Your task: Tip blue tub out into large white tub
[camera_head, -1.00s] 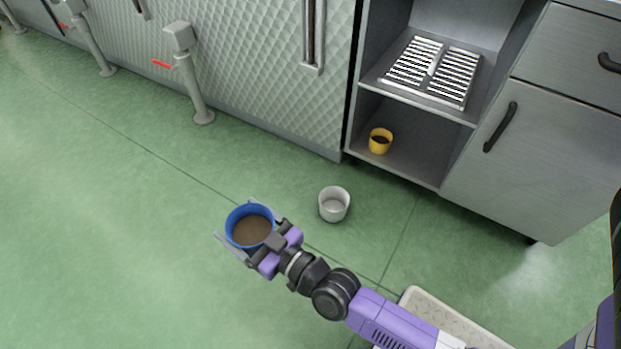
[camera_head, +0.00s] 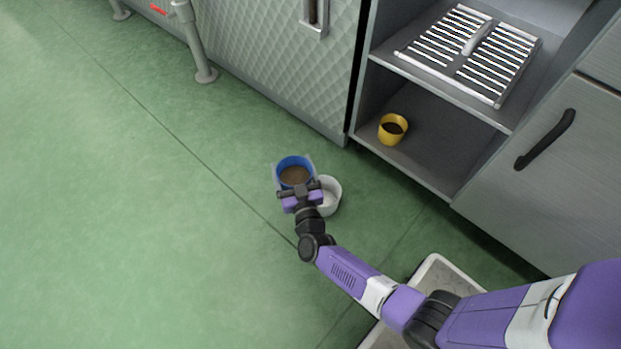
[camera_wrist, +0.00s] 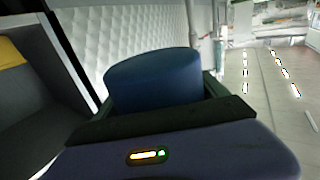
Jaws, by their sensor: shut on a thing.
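The blue tub (camera_head: 281,172) is upright in my gripper (camera_head: 297,184), with brown contents (camera_head: 294,175) showing inside it. My gripper is shut on the tub. In the wrist view the blue tub (camera_wrist: 152,80) fills the middle, between the fingers, and its contents are hidden. The large white tub (camera_head: 332,197) stands on the green floor, just right of the blue tub. My gripper and the blue tub hide part of its left side, and the visible inside looks pale and empty. I cannot tell how high the blue tub is above the floor.
A yellow tub (camera_head: 391,132) with dark contents sits on the lower shelf of an open cabinet (camera_head: 430,160). A slatted metal rack (camera_head: 470,52) lies on the shelf above. A quilted metal panel (camera_head: 275,75) stands behind the tubs. The floor to the left is clear.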

